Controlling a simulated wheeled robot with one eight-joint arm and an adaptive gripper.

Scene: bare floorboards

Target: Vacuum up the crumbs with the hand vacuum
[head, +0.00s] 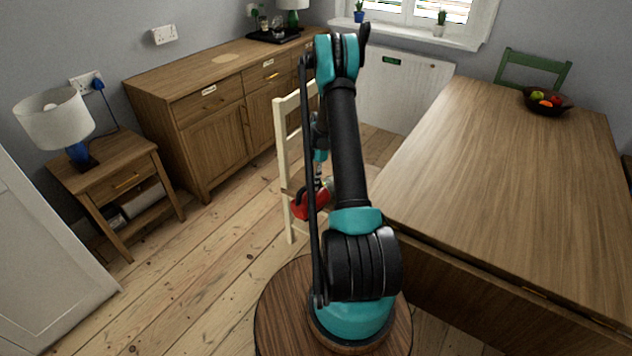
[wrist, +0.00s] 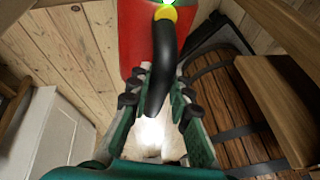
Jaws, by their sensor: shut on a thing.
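The hand vacuum (wrist: 134,32) is red with a black curved handle, a yellow button and a glowing green light in the wrist view. My gripper (wrist: 159,88) is shut on its handle, one finger on each side. In the head view the red vacuum (head: 306,207) hangs beyond my arm, partly hidden by it, in front of the cream chair. My gripper is mostly hidden there behind the arm. No crumbs can be made out in either view; the vacuum's front end is out of frame in the wrist view.
A cream chair (head: 282,150) stands close behind the vacuum. A wooden table (head: 500,170) with a fruit bowl (head: 547,105) fills the right. A sideboard (head: 215,125) and a side table with a lamp (head: 56,118) line the left. Floorboards (head: 200,265) at left are clear.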

